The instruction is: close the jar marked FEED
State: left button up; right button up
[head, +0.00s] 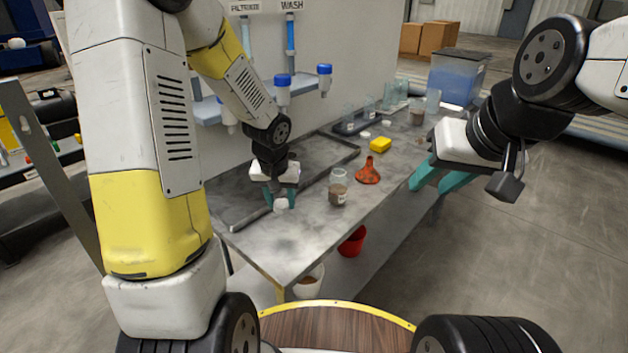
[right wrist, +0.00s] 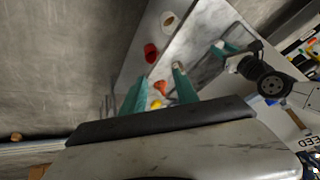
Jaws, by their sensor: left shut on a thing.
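An open glass jar (head: 338,188) with brown contents and a small label stands upright on the bench (head: 290,245); its label is too small to read. My left gripper (head: 281,196) is shut on a small white lid (head: 281,205), low over the bench to the left of the jar and apart from it. My left gripper also shows in the right wrist view (right wrist: 222,48). My right gripper (head: 438,180) is open and empty, beyond the bench's right edge; its spread teal fingers show in the right wrist view (right wrist: 160,90).
Several glass vessels (head: 390,95) and a blue tank (head: 457,78) occupy the far end. A red bucket (head: 352,241) sits below. Bench front is clear.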

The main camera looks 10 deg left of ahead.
pick_arm(q)
jog(key=shift+a, duration=0.5)
pick_arm(e)
jog(key=shift+a, duration=0.45)
